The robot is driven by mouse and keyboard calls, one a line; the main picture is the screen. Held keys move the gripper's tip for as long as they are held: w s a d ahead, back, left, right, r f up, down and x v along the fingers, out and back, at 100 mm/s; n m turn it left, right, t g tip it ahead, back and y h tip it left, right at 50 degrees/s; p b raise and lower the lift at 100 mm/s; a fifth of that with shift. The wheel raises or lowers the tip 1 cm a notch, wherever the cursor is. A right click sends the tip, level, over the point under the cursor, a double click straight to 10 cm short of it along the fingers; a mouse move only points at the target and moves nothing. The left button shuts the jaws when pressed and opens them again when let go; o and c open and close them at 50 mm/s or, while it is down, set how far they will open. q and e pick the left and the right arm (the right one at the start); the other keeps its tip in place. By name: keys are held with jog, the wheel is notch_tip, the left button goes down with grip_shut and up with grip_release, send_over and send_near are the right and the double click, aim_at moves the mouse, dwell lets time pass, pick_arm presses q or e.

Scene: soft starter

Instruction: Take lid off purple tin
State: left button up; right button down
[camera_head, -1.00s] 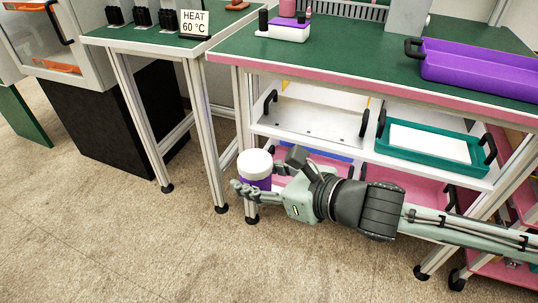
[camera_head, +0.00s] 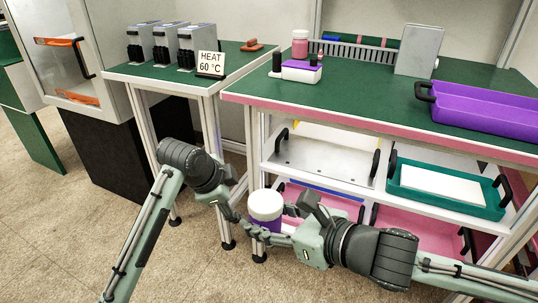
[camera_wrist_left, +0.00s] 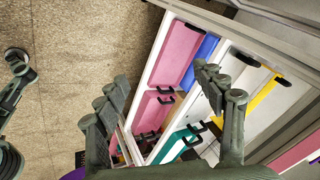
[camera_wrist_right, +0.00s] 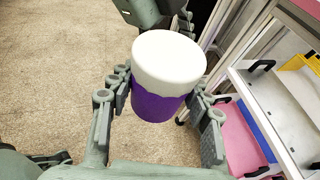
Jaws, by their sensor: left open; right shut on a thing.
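The purple tin (camera_head: 272,226) has a wide white lid (camera_head: 265,204) seated on it. My right gripper (camera_head: 277,228) is shut around the tin's purple body and holds it roughly upright, in the air in front of the bench. In the right wrist view the fingers (camera_wrist_right: 158,98) flank the purple body (camera_wrist_right: 150,106), with the lid (camera_wrist_right: 169,58) above them. My left gripper (camera_head: 240,220) is low, just left of the tin, and empty. In the left wrist view its fingers (camera_wrist_left: 165,88) are spread apart. A small purple patch at that view's bottom edge is too cut off to identify.
The green-topped bench (camera_head: 370,97) and its shelves stand behind the tin. It carries a purple tray (camera_head: 485,112), a white box (camera_head: 300,75) and a grey block (camera_head: 419,52). A side table (camera_head: 128,70) holds a "HEAT 60 °C" sign (camera_head: 210,65). Floor is open in front.

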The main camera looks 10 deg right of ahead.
pick_arm(q)
jog(key=w+d+r+m, duration=0.2)
jog(key=d+r+m, duration=0.2)
jog(key=r, duration=0.5)
notch_tip(320, 180, up, 10)
jog(key=r+m+g+y, duration=0.1)
jog(key=m+g+y, duration=0.3)
jog(key=m, duration=1.2)
send_over(269, 199)
jog(key=shift+w+f+g+h, duration=0.1)
jog(key=shift+f+g+h, duration=0.2)
jog(key=shift+g, duration=0.3)
jog(key=shift+f, duration=0.1)
notch_tip(269, 199, down, 8)
jog(key=shift+r, duration=0.2)
